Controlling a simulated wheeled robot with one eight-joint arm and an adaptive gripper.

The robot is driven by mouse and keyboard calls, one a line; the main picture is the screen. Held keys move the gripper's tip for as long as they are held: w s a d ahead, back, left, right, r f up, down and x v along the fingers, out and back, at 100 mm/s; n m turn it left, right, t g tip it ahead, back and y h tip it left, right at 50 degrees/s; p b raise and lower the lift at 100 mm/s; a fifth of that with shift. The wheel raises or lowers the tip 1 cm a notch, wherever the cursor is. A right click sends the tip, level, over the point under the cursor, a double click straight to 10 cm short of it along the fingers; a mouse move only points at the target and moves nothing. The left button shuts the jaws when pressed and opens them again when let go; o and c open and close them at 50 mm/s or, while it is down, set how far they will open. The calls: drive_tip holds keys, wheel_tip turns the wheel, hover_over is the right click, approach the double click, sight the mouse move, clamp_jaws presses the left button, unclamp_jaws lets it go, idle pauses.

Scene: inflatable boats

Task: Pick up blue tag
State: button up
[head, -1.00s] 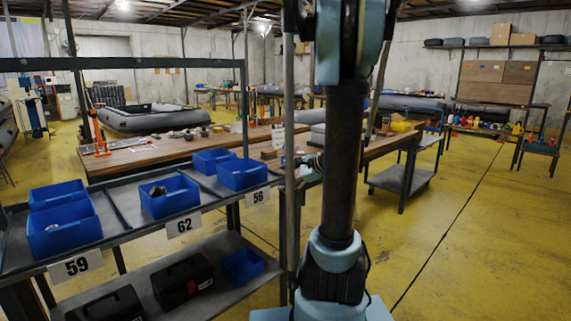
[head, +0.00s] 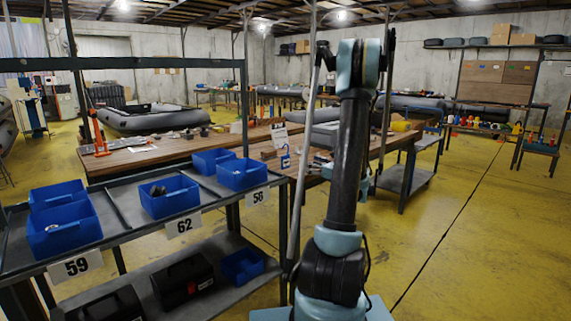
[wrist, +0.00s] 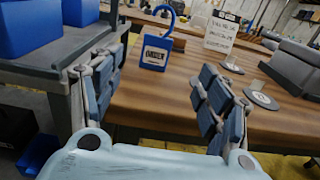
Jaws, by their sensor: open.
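The blue tag (wrist: 155,52) has a white label and a hooked loop on top. It stands upright on the wooden workbench (wrist: 135,95), near the bench's left edge in the wrist view. It also shows in the head view (head: 286,158), just left of my arm. My gripper (wrist: 160,68) is open and empty in the wrist view. The tag appears between its two fingers, beyond them and apart from them. In the head view I cannot clearly make out the gripper behind my arm.
A white sign (wrist: 220,32) stands behind the tag to the right. Round metal discs (wrist: 262,96) and grey blocks (wrist: 292,66) lie on the bench's right. A grey shelf (head: 110,222) with blue bins (head: 63,230) is close on the left.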

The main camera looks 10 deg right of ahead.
sight(287, 157)
drive_tip(key=x, duration=1.6)
drive_tip(key=shift+a+f, duration=0.15)
drive_tip(key=c, duration=1)
